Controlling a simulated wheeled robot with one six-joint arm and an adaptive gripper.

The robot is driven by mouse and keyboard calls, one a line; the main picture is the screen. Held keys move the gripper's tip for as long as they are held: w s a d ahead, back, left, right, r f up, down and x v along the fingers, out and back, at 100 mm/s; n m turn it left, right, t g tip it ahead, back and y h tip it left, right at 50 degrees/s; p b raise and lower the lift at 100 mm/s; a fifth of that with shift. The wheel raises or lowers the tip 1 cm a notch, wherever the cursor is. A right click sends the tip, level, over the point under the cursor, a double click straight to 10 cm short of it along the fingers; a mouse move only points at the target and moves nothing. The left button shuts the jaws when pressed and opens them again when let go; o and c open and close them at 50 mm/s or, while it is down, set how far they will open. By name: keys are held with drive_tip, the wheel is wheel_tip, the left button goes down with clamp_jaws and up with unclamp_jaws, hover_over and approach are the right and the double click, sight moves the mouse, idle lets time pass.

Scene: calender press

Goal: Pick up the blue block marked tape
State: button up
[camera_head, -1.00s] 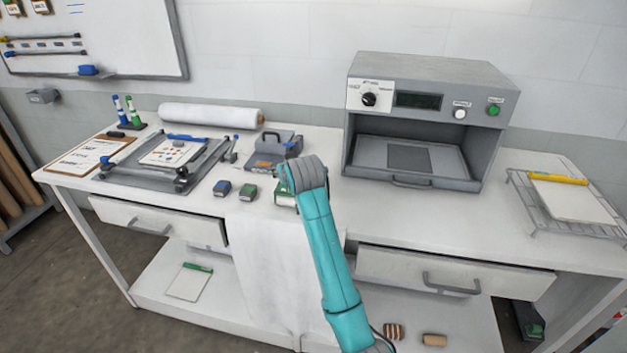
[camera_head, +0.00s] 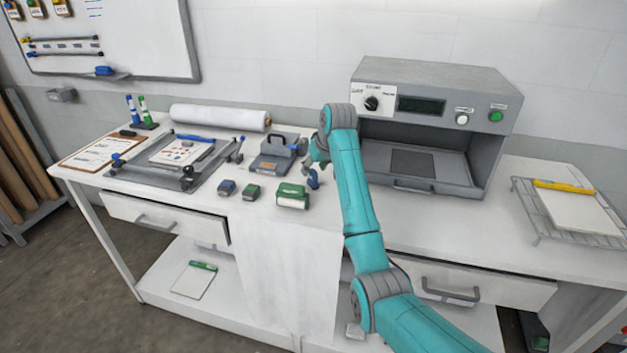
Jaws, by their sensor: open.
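A small dark block with a blue face (camera_head: 227,188) sits on the white bench, left of the middle. Its marking is too small to read. A similar block with a green face (camera_head: 252,193) sits just to its right. A larger green-and-white block (camera_head: 292,196) is farther right. A small blue object (camera_head: 313,179) is just below my gripper, and I cannot tell what it is. My gripper (camera_head: 317,163) is at the end of my teal arm, right of the blocks and apart from the blue-faced one. It is open, with its fingers partly hidden.
A grey press (camera_head: 440,85) with an open bay stands at the right. Behind the blocks is a grey device with a handle (camera_head: 275,155). A grey frame tray (camera_head: 150,177) lies left, a white roll (camera_head: 218,117) behind. A wire rack (camera_head: 540,222) is far right.

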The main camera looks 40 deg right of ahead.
sight(311, 176)
drive_tip(key=shift+x, duration=2.9)
drive_tip(key=shift+s+f, duration=0.1)
drive_tip(key=shift+s, duration=0.1)
drive_tip(key=shift+c, duration=0.2)
clamp_jaws()
